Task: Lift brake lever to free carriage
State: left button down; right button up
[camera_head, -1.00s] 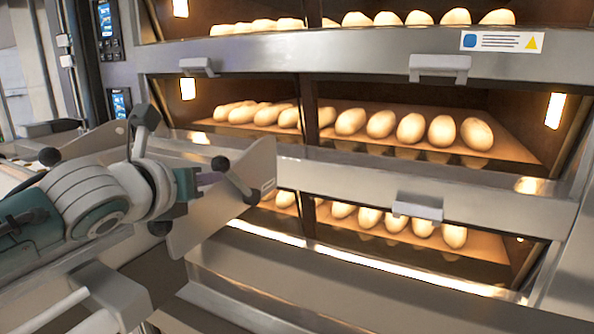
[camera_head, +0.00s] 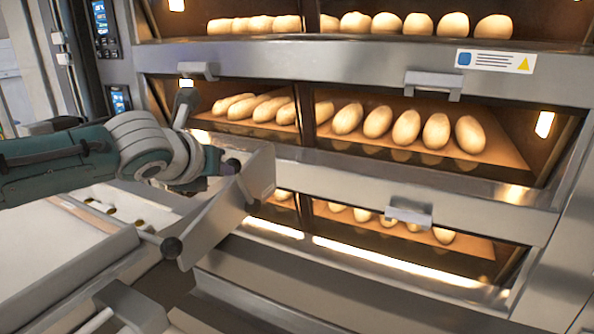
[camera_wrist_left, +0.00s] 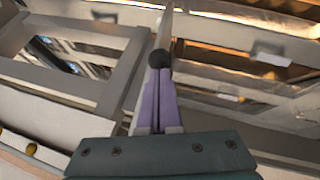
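The brake lever (camera_head: 242,184) is a short dark bar with a black knob, beside the sheet-metal end plate (camera_head: 215,222) of the carriage. My left gripper (camera_head: 226,168) reaches in from the left and meets the lever near its knob. In the left wrist view the purple fingers (camera_wrist_left: 158,98) are close together, with the black knob (camera_wrist_left: 160,59) at their tips. They appear shut on the lever, though the exact contact is partly hidden. The carriage's pale flat top (camera_head: 60,255) lies at lower left. My right gripper is not in view.
The deck oven fills the right, with several loaves (camera_head: 408,128) on its decks and handles (camera_head: 433,84) sticking out. A second black knob (camera_head: 172,248) juts from the carriage's near side. Control panels (camera_head: 104,25) stand at upper left. A grey bracket (camera_head: 130,305) is at the bottom.

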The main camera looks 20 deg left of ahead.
pick_arm(q)
jog(key=shift+w+d+r, duration=0.1)
jog(key=shift+w+r, duration=0.3)
jog(key=shift+w, duration=0.4)
jog(key=shift+w+d+r, duration=0.1)
jog(key=shift+w+r, duration=0.3)
jog(key=shift+w, duration=0.35)
jog(key=shift+s+p, duration=0.1)
jog(key=shift+p, duration=0.2)
